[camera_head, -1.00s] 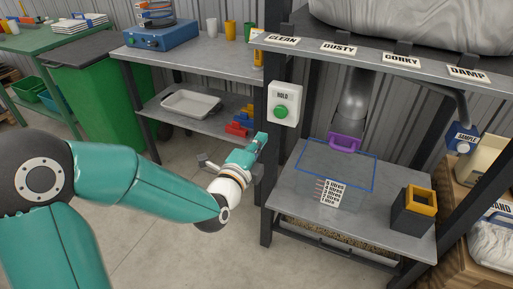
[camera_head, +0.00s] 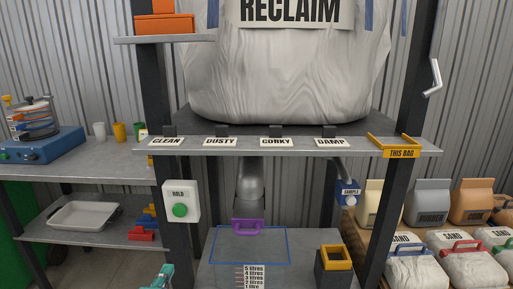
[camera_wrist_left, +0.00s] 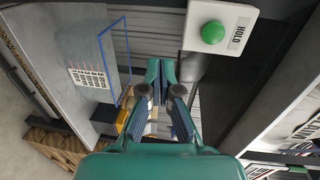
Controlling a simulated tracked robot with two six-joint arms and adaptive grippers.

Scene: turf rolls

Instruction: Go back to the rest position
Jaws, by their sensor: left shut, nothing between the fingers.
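My left gripper (camera_head: 160,276) shows only as a teal tip at the bottom edge of the head view, below and a little left of the HOLD box (camera_head: 180,201). In the left wrist view, the left gripper (camera_wrist_left: 160,72) has its fingertips together with nothing between them. The HOLD box, with its green button (camera_wrist_left: 213,32), shows there above and right of the fingers, apart from them. Most of my left arm is outside the head view. My right gripper is not in view.
A shelf post (camera_head: 178,240) stands close beside the left gripper. A big RECLAIM bag (camera_head: 290,75) sits above.

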